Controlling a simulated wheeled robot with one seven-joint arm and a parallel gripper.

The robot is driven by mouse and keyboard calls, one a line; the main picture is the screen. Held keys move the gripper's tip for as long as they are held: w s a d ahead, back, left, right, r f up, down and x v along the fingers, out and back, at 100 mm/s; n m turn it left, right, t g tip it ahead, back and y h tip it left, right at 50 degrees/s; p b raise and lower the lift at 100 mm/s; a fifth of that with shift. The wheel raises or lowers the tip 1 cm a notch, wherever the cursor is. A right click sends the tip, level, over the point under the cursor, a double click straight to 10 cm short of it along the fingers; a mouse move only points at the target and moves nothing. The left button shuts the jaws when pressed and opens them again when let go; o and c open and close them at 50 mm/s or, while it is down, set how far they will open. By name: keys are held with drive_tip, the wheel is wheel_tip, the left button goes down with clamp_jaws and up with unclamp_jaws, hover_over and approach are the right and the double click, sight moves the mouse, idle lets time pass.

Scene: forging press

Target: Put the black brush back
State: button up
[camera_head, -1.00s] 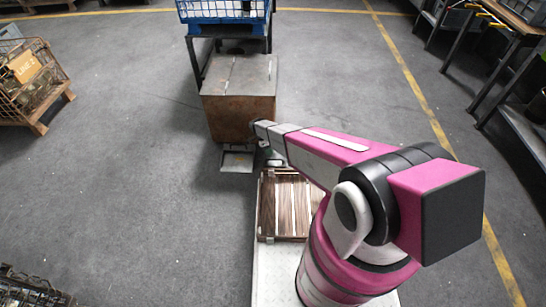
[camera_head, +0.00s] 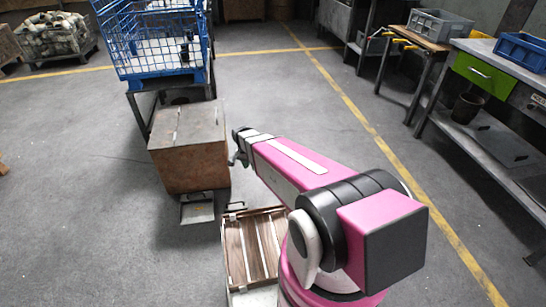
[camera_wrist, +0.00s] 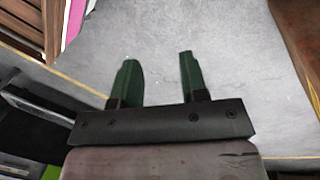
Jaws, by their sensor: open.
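I cannot make out a black brush in either view. My gripper shows in the wrist view (camera_wrist: 160,68) with its two dark green fingers apart and nothing between them, over grey floor. In the head view my gripper (camera_head: 239,158) is small and partly hidden by the arm, just right of a rusty brown box.
The rusty box (camera_head: 190,150) stands before a blue wire crate (camera_head: 160,60) on a stand. A slatted wooden crate (camera_head: 253,245) is below my arm. At right are a bench with yellow-handled tools (camera_head: 402,42) and a workbench with a green drawer (camera_head: 481,76). Open floor lies left.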

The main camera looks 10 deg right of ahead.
drive_tip(key=s+d+r+n, duration=0.4)
drive_tip(key=s+r, duration=0.2)
drive_tip(key=r, duration=0.1)
drive_tip(key=s+d+r+n+t+y, duration=0.1)
drive_tip(key=s+d+r+n, duration=0.3)
drive_tip(key=s+r, duration=0.2)
wheel_tip(320, 180, up, 2)
drive_tip(key=shift+s+d+r+y, duration=0.15)
drive_tip(key=shift+d+y, duration=0.15)
drive_tip(key=shift+d, duration=0.05)
drive_tip(key=shift+c, duration=0.2)
